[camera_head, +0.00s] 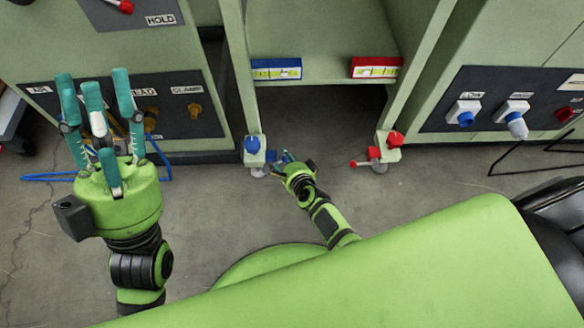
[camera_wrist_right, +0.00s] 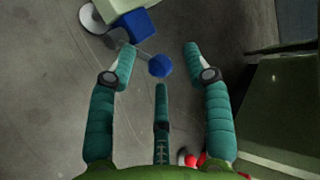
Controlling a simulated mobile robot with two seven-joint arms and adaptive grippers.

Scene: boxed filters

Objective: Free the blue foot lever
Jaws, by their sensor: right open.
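The blue foot lever, a thin rod with a blue ball end (camera_wrist_right: 160,66), sticks out from a pale caster block with a blue top (camera_wrist_right: 133,24). In the head view this blue-topped caster (camera_head: 253,145) is at the foot of the left shelf leg. My right gripper (camera_wrist_right: 160,56) is low by the floor beside it, fingers spread. The ball shows between its two outer fingertips, beyond the middle finger; I cannot tell whether they touch. The right gripper also shows in the head view (camera_head: 286,159), where it partly hides the lever. My left gripper (camera_head: 97,85) is raised, open and empty.
A matching red caster (camera_head: 386,148) with a red ball lever (camera_head: 354,163) is at the right shelf leg. Blue and red boxes (camera_head: 276,69) (camera_head: 376,67) stand on the shelf. Cabinets with knobs flank it. A black wire frame (camera_head: 535,150) is at right.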

